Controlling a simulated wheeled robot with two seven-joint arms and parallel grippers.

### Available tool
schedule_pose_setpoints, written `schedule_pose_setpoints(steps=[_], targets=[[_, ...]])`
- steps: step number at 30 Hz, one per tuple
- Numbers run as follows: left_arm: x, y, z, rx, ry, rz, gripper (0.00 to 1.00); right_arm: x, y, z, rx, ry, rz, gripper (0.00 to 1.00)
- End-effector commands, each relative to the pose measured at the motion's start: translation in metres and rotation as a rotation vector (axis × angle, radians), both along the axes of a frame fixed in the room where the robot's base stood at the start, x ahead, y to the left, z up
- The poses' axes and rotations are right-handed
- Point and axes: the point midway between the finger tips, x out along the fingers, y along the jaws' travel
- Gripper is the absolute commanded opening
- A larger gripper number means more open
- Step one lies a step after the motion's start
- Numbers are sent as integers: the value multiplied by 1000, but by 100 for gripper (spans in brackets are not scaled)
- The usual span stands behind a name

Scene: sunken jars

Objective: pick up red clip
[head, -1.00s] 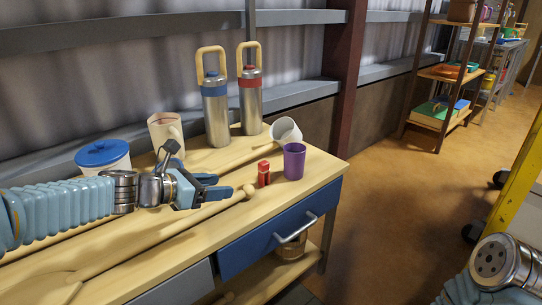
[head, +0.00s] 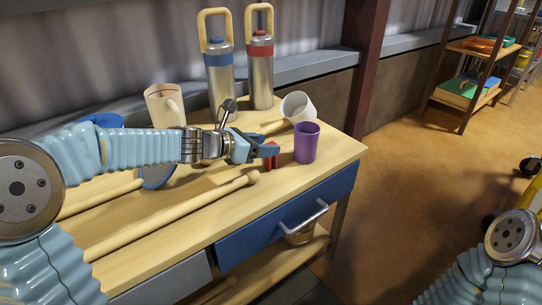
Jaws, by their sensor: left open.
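The red clip (head: 275,161) stands on the wooden table top, left of a purple cup (head: 307,143). My left gripper (head: 270,151) reaches in from the left with its fingertips at the clip and hides part of it. The left jaws are open; I cannot tell whether the clip is between the fingers or just behind them. My right arm shows at the bottom right, but its gripper is out of view.
A white cup (head: 298,107) lies tilted behind the purple cup. Two steel flasks (head: 220,80) and a cream mug (head: 165,105) stand at the back. A long wooden spoon (head: 170,215) lies in front. The table's right edge is close.

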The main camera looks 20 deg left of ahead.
Motion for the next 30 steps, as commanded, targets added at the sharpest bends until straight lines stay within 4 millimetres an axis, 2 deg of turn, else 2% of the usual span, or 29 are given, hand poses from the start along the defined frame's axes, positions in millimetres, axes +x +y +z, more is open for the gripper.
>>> schedule_pose_setpoints(steps=[3, 6, 15, 17, 26, 30], targets=[[12, -17, -9, 0, 1, -5, 55, 0, -1, -4, -1, -1, -3, 62], [23, -25, -14, 0, 1, -3, 55, 1, -2, -6, -2, -2, -3, 62], [28, -29, -15, 0, 0, -2, 55, 1, -2, -6, -3, -1, -4, 62], [28, -29, -15, 0, 0, -2, 48, 1, -2, -6, -3, -1, -4, 62], [28, -28, -15, 0, 0, -2, 2, 1, -2, -6, -3, -1, -4, 62], [28, -28, -15, 0, 0, -2, 1, 1, -2, -6, -3, -1, -4, 62]])
